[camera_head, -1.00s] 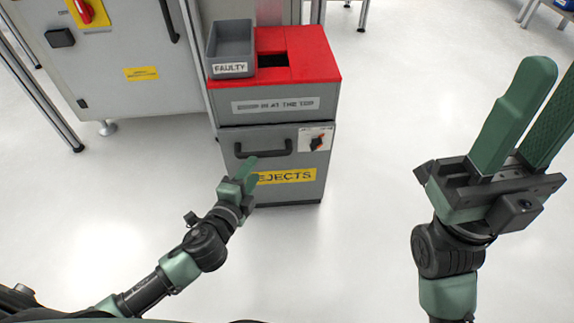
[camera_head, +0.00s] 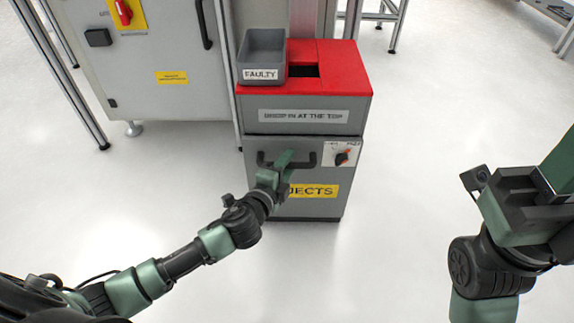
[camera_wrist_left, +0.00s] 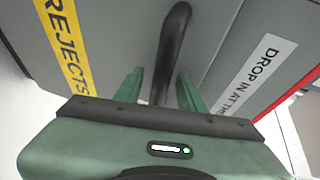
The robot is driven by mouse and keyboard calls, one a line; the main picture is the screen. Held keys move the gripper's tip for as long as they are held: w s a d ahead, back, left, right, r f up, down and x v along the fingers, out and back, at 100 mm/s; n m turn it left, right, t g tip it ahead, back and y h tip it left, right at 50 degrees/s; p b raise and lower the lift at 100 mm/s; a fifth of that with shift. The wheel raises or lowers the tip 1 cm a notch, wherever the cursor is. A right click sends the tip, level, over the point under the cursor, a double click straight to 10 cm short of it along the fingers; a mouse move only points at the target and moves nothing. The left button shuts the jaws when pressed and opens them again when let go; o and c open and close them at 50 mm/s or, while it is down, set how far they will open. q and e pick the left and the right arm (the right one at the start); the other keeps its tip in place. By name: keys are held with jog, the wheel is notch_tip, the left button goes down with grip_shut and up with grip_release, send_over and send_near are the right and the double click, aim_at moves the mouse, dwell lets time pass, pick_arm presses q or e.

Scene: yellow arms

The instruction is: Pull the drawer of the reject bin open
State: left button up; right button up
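The reject bin (camera_head: 300,115) is a grey cabinet with a red top, standing upright on the floor. Its drawer front (camera_head: 330,205) has a yellow REJECTS label and looks flush with the body. The dark bar handle (camera_head: 307,160) crosses the upper drawer front. My left gripper (camera_head: 283,160) is at the handle, hiding part of it and of the label. In the left wrist view, the handle (camera_wrist_left: 172,50) runs between the two green fingers of the left gripper (camera_wrist_left: 160,92), with gaps on both sides. My right gripper (camera_head: 560,165) is at the right edge, its fingers mostly cut off.
A grey FAULTY tray (camera_head: 262,58) sits on the bin's red top, beside a dark slot. A grey machine cabinet (camera_head: 150,80) stands left of the bin. The floor before the bin is clear.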

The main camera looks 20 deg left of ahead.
pick_arm(q)
grip_shut()
dwell(1.3)
